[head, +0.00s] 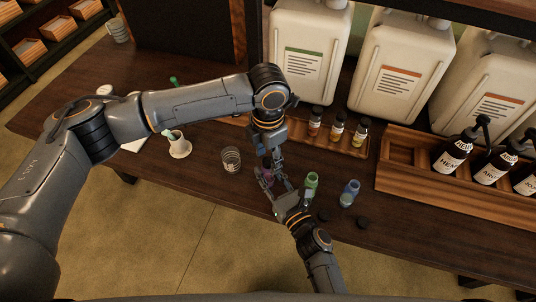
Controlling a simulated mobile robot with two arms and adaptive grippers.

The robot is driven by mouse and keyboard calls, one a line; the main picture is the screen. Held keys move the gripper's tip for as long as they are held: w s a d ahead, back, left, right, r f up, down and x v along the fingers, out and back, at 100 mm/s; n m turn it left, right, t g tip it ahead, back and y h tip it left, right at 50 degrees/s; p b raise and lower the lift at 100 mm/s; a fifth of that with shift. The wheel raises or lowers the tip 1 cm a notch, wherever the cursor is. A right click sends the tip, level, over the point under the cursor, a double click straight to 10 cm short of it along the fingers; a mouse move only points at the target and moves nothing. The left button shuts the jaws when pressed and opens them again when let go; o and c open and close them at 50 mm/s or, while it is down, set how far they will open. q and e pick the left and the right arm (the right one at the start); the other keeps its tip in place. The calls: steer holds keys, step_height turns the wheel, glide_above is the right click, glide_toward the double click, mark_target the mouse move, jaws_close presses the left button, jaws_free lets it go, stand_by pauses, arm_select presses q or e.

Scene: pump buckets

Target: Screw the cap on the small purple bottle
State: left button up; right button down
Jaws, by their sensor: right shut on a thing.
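The small purple bottle (268,177) shows only in part between my two grippers, over the front part of the table. My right gripper (276,190) comes in from the lower right and is shut on the purple bottle. My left gripper (264,163) points down from above, directly over the bottle. Its fingers are small and overlap the other gripper, so I cannot tell whether they are open or shut. The bottle's top and any cap there are hidden. Two loose dark caps, one (323,215) and another (362,222), lie near the table's front edge.
A green bottle (312,181) and a blue bottle (350,192) stand right of the grippers. A glass (231,160) and a white vase (179,146) stand left. Behind are small amber bottles (337,127) in a wooden tray and large white jugs (388,80). Pump bottles (453,152) stand right.

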arm_select(q)
steer(key=shift+r, duration=2.25)
steer(key=shift+c, duration=0.3)
